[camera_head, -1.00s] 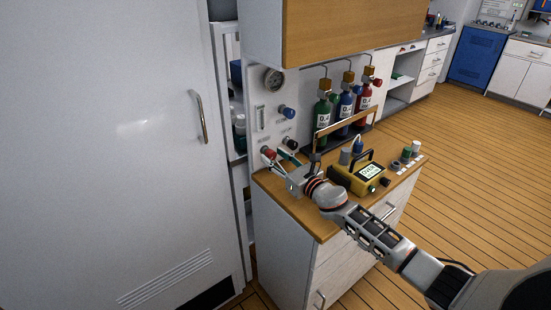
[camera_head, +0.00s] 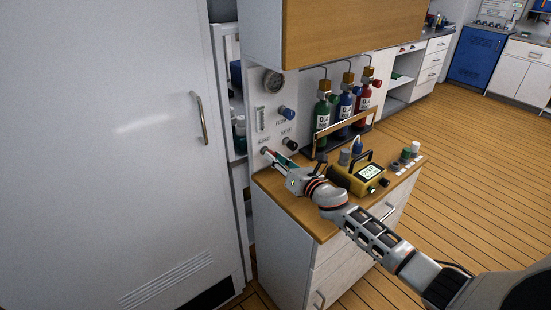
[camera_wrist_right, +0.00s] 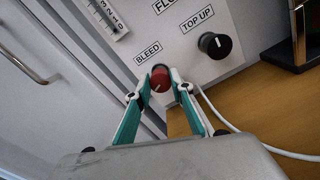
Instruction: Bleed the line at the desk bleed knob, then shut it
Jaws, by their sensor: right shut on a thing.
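The red bleed knob (camera_wrist_right: 160,78) sits on the white panel just below the BLEED label in the right wrist view. My right gripper (camera_wrist_right: 161,84) is shut on it, with one green-lined finger on each side. In the head view my right gripper (camera_head: 271,156) reaches the lower part of the panel (camera_head: 259,98) from the right, and its fingers mostly hide the knob there. The round gauge (camera_head: 273,81) is at the top of the panel; I cannot read its needle. My left gripper is not in view.
The black TOP UP knob (camera_wrist_right: 214,45) is close to the right of my fingers. A blue knob (camera_head: 286,113) is above. A yellow device (camera_head: 352,178), bottles behind a wooden rail, and a white cable (camera_wrist_right: 225,118) are on the desk side. A large white door (camera_head: 110,130) stands left.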

